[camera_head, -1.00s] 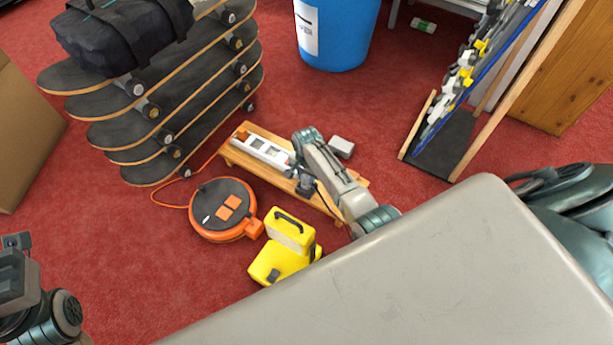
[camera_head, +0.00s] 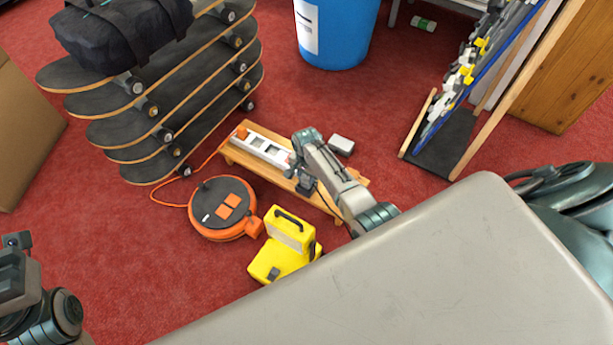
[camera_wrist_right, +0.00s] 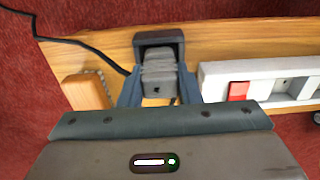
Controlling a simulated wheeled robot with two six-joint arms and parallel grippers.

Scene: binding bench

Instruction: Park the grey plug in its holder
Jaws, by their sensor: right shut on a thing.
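The grey plug (camera_wrist_right: 158,76) is between the two fingers of my right gripper (camera_wrist_right: 158,94) in the right wrist view. The gripper is shut on it. The holder (camera_wrist_right: 158,38), a dark box-like block on the wooden plank, is directly beyond the plug. The plug's far end meets or overlaps the holder's opening; I cannot tell how deep it sits. In the head view the right gripper (camera_head: 304,186) is low over the plank and hides the plug. My left gripper (camera_head: 18,268) is at the left edge, away from the plank, its jaws unclear.
A white power strip (camera_wrist_right: 260,82) with a red switch lies right of the plug. A wooden block (camera_wrist_right: 88,92) and black cable (camera_wrist_right: 75,42) are left. An orange cable reel (camera_head: 223,208), yellow lamp (camera_head: 285,250) and stacked skateboards (camera_head: 150,110) stand near the plank (camera_head: 240,158).

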